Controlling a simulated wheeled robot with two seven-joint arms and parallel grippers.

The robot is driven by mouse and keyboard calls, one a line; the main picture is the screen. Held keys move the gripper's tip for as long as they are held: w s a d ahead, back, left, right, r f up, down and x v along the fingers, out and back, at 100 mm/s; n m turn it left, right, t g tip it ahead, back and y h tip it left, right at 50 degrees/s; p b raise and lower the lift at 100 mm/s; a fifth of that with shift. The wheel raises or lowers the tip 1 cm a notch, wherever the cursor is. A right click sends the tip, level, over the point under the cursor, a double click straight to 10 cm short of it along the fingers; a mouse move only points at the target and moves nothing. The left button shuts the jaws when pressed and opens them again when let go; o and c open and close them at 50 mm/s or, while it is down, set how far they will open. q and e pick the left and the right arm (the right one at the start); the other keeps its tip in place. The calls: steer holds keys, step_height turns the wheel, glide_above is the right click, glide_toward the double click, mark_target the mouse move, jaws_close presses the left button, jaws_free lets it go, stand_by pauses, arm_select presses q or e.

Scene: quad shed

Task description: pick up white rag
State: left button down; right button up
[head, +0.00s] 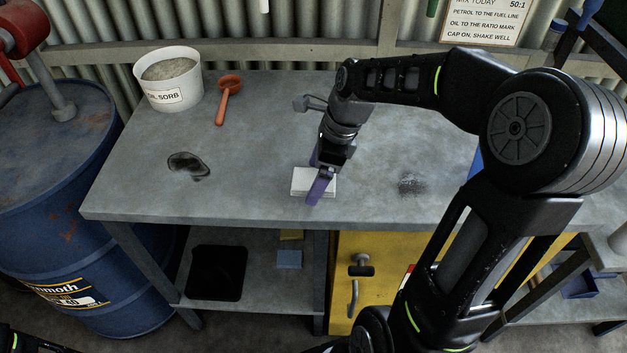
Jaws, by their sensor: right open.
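The white rag (300,189) lies folded flat on the grey workbench (245,205), near its front edge. My right gripper (317,182) is directly over the rag, pointing down, with its purple fingers apart. One finger is in front of the rag and the other is at its back side. The fingers hide part of the rag, and I cannot tell whether they touch it. My left gripper is not in view; only a bit of dark arm shows at the bottom left.
A dark oil spot (187,164) is left of the rag, a grey smudge (411,183) right. A blue drum (55,180) stands at the left.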

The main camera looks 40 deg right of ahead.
steer(key=shift+f, duration=0.1)
steer(key=shift+c, duration=0.5)
steer(key=c, duration=1.3)
